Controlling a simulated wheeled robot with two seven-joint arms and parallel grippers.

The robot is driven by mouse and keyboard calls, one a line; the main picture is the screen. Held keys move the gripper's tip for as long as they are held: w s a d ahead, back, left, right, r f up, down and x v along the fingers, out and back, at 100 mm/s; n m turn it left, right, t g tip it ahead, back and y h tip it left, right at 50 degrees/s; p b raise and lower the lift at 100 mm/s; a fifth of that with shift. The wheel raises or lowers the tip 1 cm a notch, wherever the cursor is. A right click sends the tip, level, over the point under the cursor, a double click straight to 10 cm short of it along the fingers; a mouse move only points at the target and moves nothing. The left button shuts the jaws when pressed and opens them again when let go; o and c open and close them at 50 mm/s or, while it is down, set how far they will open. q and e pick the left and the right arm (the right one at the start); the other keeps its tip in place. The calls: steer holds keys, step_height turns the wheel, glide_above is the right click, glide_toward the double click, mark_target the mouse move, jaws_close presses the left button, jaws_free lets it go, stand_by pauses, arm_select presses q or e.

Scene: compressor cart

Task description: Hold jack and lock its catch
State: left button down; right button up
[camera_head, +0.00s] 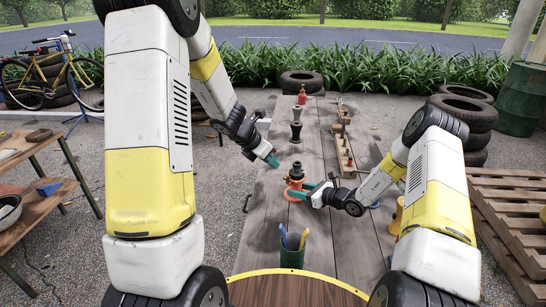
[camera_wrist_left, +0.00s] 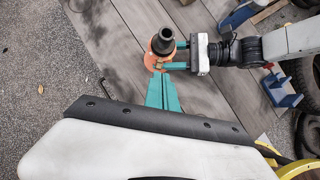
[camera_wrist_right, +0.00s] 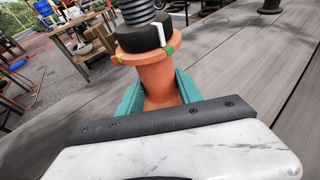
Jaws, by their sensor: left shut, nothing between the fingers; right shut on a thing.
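The jack (camera_head: 295,182) stands upright on the grey plank table, with an orange body and a black screw and top. In the right wrist view the jack (camera_wrist_right: 160,80) has an orange flange with a yellow and a green mark, below a black collar with a white stripe. I cannot tell which part is the catch. My right gripper (camera_head: 298,190) is shut around the orange body from the right. My left gripper (camera_head: 273,160) is shut and empty, above and left of the jack. In the left wrist view its teal fingertips (camera_wrist_left: 162,80) appear just below the jack (camera_wrist_left: 163,42).
Behind the jack on the table (camera_head: 270,220) stand a dark spindle-shaped part (camera_head: 296,125) and a red bottle-like object (camera_head: 302,95). A wooden rack (camera_head: 345,150) with small parts lies at the right. A green cup (camera_head: 292,256) with tools stands in front.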

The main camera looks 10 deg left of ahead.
arm_select(q)
steer(key=shift+w+d+r, duration=0.15)
steer(key=shift+r, duration=0.85)
arm_select(e)
steer(key=o, duration=1.1)
steer(key=shift+c, duration=0.2)
